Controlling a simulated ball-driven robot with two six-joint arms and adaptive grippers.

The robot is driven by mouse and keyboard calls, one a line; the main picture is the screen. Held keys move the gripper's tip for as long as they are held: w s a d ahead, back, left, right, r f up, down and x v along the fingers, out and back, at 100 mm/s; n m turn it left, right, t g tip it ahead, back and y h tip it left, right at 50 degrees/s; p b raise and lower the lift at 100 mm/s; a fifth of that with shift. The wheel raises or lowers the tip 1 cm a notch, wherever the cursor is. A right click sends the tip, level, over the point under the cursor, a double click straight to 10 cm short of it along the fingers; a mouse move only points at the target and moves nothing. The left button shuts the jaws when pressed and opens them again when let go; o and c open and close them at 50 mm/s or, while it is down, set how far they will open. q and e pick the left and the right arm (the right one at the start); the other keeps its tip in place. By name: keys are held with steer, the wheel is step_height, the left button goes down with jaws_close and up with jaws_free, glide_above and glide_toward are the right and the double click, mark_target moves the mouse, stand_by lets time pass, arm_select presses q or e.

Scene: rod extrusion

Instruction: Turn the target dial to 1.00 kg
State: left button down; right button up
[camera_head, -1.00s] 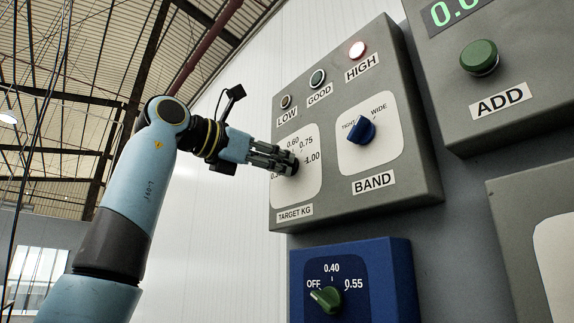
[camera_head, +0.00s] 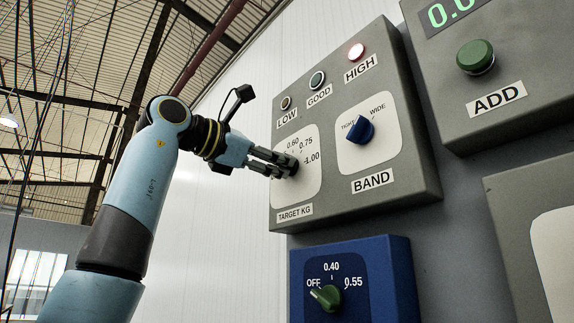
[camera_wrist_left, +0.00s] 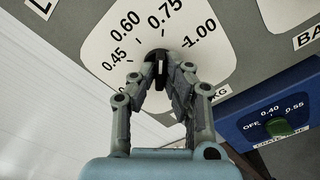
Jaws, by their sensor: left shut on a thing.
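The target dial (camera_wrist_left: 157,57) is a small dark knob on a white scale plate (camera_head: 309,189) labelled TARGET KG. The plate bears 0.45, 0.60, 0.75 and 1.00 marks. My left gripper (camera_head: 289,168) is shut on the dial, its fingers on either side in the left wrist view (camera_wrist_left: 163,73). The fingers hide most of the knob, so I cannot tell which mark it points to. My right gripper is not in view.
On the same grey box are the LOW lamp (camera_head: 285,103), GOOD lamp (camera_head: 317,81), lit HIGH lamp (camera_head: 357,52) and blue BAND knob (camera_head: 360,130). A blue box with a green knob (camera_head: 326,297) sits below. The green ADD button (camera_head: 475,57) is at right.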

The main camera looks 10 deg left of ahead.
arm_select(q)
steer(key=shift+m, duration=0.8)
steer(key=shift+m+b, duration=0.35)
steer(key=shift+m, duration=0.65)
steer(key=shift+m, duration=1)
steer(key=shift+b, duration=0.3)
steer(key=shift+m, duration=1)
